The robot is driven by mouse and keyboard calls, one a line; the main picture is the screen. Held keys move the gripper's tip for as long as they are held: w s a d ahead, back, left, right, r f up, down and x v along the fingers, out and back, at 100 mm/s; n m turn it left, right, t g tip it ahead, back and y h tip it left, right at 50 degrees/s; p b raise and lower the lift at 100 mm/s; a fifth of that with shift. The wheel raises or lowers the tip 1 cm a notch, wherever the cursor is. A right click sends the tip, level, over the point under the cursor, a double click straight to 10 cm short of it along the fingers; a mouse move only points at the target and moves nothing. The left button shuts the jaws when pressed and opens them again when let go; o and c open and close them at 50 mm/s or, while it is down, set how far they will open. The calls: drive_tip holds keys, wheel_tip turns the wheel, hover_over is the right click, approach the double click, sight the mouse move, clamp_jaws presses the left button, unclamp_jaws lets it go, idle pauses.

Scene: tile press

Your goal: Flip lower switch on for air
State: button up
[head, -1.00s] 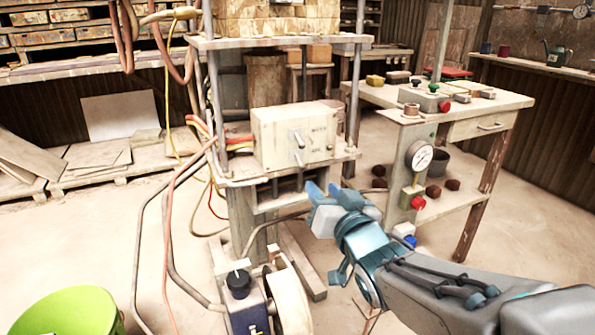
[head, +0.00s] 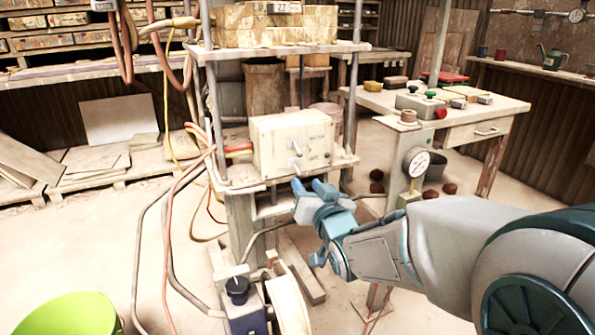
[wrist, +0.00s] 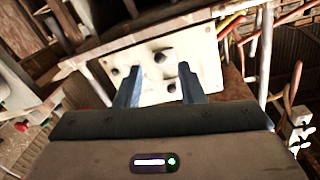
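A pale switch box (head: 268,150) stands on the press's lower shelf, with two small toggle switches on its front. The upper switch (head: 296,147) is beside a lettered label. The lower switch (head: 295,164) sits beneath it, beside a label that seems to read AIR. Its on or off position is too small to tell. My gripper (head: 310,187) is open and empty, just below and in front of the box. In the wrist view the box face (wrist: 207,62) appears beyond my two spread fingers (wrist: 160,88), with several dark knobs showing. No contact is visible.
The press shelf edge (head: 265,183) runs just above my gripper. Hoses and red and yellow cables (head: 238,150) crowd the box's left side. A gauge (head: 417,163) stands to the right, near my arm. A green bucket (head: 65,315) is at front left.

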sight(301, 176)
drive_tip(key=b+x, duration=0.1)
drive_tip(key=x, duration=0.5)
drive_tip(key=shift+a, duration=0.1)
clamp_jaws()
